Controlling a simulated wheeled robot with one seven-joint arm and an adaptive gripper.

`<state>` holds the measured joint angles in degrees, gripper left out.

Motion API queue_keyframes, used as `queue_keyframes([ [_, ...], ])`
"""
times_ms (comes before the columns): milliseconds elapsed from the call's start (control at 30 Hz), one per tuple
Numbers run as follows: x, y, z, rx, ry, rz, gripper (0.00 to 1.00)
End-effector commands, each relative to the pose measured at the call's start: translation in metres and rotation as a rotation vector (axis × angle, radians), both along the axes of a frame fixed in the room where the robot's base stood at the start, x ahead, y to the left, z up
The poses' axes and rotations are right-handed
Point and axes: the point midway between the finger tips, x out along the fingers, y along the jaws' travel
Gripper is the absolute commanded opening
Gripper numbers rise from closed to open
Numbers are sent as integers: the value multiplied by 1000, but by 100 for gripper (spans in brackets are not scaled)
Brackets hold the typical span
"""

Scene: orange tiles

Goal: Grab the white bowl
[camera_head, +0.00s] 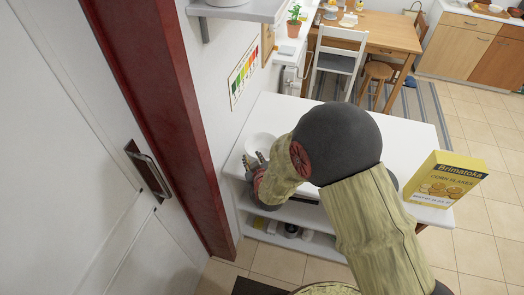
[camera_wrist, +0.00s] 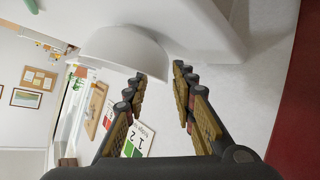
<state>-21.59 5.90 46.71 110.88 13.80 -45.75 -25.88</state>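The white bowl (camera_head: 260,141) sits on the white counter near its left end, close to the wall. In the wrist view the bowl (camera_wrist: 122,48) shows large, tilted in the picture, with its edge near the fingertips. My gripper (camera_head: 254,161) is at the bowl's near side, its fingers pointing toward it. In the wrist view my gripper (camera_wrist: 160,78) is open, with a clear gap between the fingers. The bowl's edge reaches toward that gap; I cannot tell whether a finger touches it.
The white counter (camera_head: 400,135) is otherwise mostly clear where visible. A red post (camera_head: 165,100) and a white door (camera_head: 70,180) are at left. A white chair (camera_head: 338,62) stands behind.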

Motion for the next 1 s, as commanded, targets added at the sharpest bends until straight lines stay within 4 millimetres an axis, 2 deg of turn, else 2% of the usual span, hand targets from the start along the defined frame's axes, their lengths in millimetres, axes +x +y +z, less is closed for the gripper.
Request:
queue_keyframes([
  [167, 9, 2, -5, 1, 0, 0, 26],
  [567, 55, 10, -29, 0, -1, 0, 26],
  [867, 58, 11, -31, 1, 1, 0, 26],
  [1000, 58, 11, -30, 1, 1, 0, 18],
])
